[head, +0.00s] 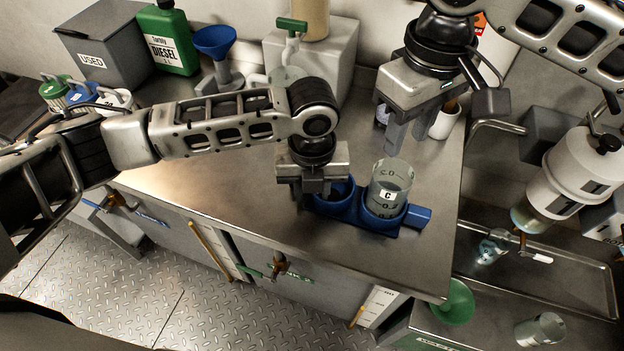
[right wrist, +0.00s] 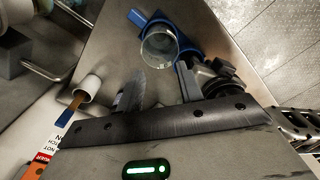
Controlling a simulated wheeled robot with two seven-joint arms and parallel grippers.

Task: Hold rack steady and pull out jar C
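Jar C (head: 388,184) is a clear glass beaker with a "C" label. It stands upright in the right well of the blue rack (head: 418,217), which lies on the steel counter; the left well looks empty. My left gripper (head: 310,190) is down at the rack's left end, over its handle; its fingertips are partly hidden, so I cannot tell whether they are closed on it. My right gripper (head: 404,135) is open and empty, above and behind the jar. The right wrist view shows the jar (right wrist: 158,46) beyond the fingers, apart from them, with the rack (right wrist: 188,45) beneath.
A white cup (head: 445,122) stands behind my right gripper. A blue funnel (head: 214,42), a green diesel can (head: 166,40) and a grey box marked USED (head: 105,45) stand at the back left. The counter's front edge is close to the rack. A metal tray (head: 560,262) lies at the right.

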